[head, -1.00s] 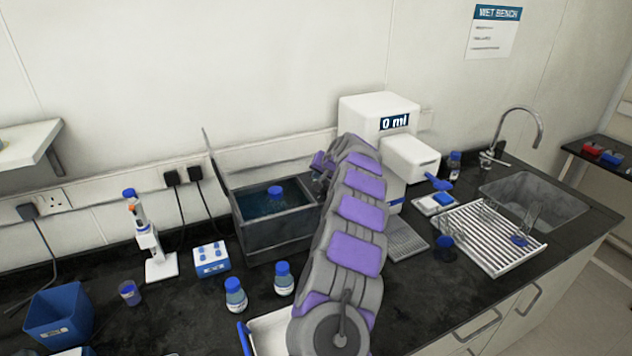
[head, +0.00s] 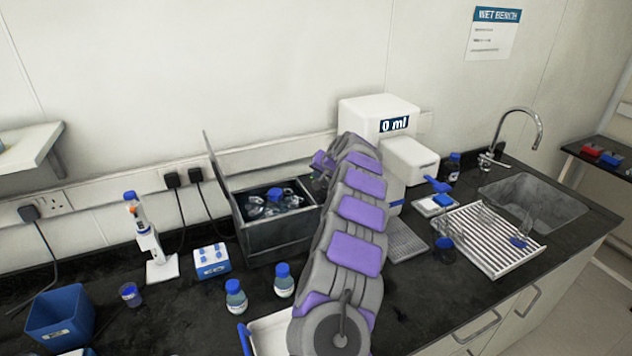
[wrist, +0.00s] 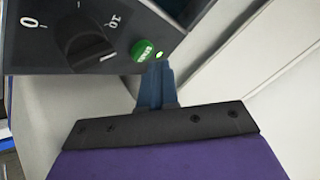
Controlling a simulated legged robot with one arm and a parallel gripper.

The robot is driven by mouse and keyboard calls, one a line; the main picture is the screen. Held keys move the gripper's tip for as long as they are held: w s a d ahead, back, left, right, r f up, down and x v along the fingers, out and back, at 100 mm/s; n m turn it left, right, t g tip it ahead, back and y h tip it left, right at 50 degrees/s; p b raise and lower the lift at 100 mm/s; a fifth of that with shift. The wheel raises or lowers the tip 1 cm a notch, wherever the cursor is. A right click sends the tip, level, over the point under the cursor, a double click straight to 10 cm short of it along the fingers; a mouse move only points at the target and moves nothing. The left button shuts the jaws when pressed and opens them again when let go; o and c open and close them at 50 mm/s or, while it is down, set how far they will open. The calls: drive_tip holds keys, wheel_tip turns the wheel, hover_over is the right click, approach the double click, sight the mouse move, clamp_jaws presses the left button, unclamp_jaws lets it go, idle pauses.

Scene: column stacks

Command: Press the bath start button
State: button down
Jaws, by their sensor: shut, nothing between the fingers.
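The green start button (wrist: 143,50) is on the dark front panel (wrist: 60,45) of the bath, beside a black dial (wrist: 90,50). A small lit green light (wrist: 159,55) is just to its right. My gripper (wrist: 160,68) is shut and empty, its tips just below and right of the button; I cannot tell whether they touch it. In the head view the open grey bath (head: 275,240) holds churned, pale-blobbed water around a blue-capped bottle (head: 275,194). My arm hides its right end, the button and my gripper there.
A white dispenser (head: 378,108) reading 0 ml stands behind my arm. A drying rack (head: 490,238) and sink (head: 533,200) are at right.

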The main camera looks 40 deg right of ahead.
drive_tip(key=shift+r, duration=0.2)
drive_tip(key=shift+r+p, duration=1.45)
drive_tip(key=shift+r, duration=1)
